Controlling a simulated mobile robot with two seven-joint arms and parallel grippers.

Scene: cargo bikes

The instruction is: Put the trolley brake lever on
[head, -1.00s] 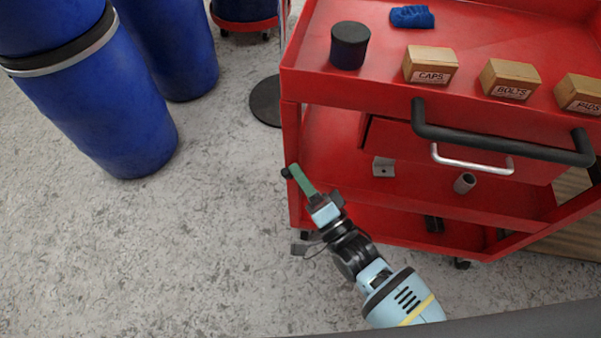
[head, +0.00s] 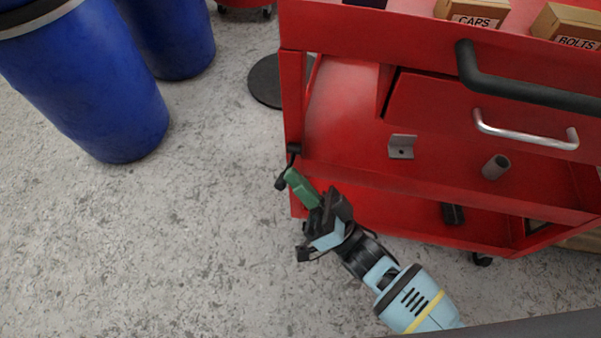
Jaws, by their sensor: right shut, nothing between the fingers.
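The red trolley (head: 340,172) stands at the right. The brake lever (head: 287,168) is a small black arm on its left front post, running down and slightly left from a black mount to a dark knob. My right gripper (head: 292,177) comes up from the lower right with its green fingers shut and empty. The fingertips are just right of the lever's knob; I cannot tell whether they touch it. My left gripper is not in view.
Blue barrels (head: 105,105) stand at the left, with a dark round base (head: 265,82) on the floor behind the trolley. The trolley has a black handle (head: 530,92), a drawer with a silver handle (head: 525,138) and labelled boxes on top. Grey floor lies clear to the left.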

